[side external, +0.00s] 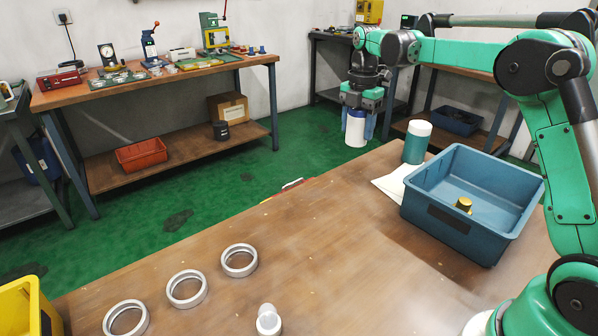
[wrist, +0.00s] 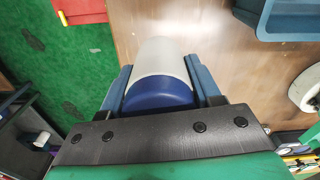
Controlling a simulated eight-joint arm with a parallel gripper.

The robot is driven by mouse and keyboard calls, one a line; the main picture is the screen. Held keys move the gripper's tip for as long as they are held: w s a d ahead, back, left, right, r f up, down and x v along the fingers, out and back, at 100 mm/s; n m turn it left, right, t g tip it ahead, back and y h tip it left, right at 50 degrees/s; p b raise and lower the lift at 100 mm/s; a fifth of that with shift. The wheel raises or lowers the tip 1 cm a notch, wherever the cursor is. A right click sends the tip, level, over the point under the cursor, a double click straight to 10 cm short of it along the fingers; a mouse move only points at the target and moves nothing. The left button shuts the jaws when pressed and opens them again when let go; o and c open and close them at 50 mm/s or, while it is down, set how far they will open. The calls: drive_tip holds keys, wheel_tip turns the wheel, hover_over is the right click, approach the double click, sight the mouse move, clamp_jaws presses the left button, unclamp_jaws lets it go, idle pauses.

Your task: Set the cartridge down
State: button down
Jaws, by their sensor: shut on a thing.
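The cartridge (side external: 355,131) is a cylinder with a blue upper part and a white lower part. My gripper (side external: 359,120) is shut on it and holds it upright, in the air near the table's far edge. In the wrist view the cartridge (wrist: 161,70) lies between the two blue fingers of my gripper (wrist: 163,88), blue end nearest and white end away. The brown table top (wrist: 212,50) shows beyond it, with the table edge to its left. Its exact height above the table is hard to tell.
A blue bin (side external: 450,218) holding a gold part (side external: 463,204) stands right. A teal jar with white lid (side external: 416,142) stands behind it by a white sheet (side external: 390,185). Several metal rings (side external: 187,288) and a small white cylinder (side external: 268,321) are in front. The table's middle is clear.

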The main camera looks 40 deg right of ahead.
drive_tip(key=shift+m, duration=0.8)
drive_tip(key=d+f, duration=0.2)
drive_tip(key=f, duration=0.2)
drive_tip(key=d+f, duration=0.2)
drive_tip(key=f, duration=0.2)
drive_tip(key=d+f, duration=0.3)
drive_tip(key=f, duration=0.1)
drive_tip(key=shift+w, duration=0.1)
drive_tip(key=shift+f, duration=0.2)
drive_tip(key=shift+c, duration=0.9)
unclamp_jaws()
drive_tip(key=shift+r, duration=0.1)
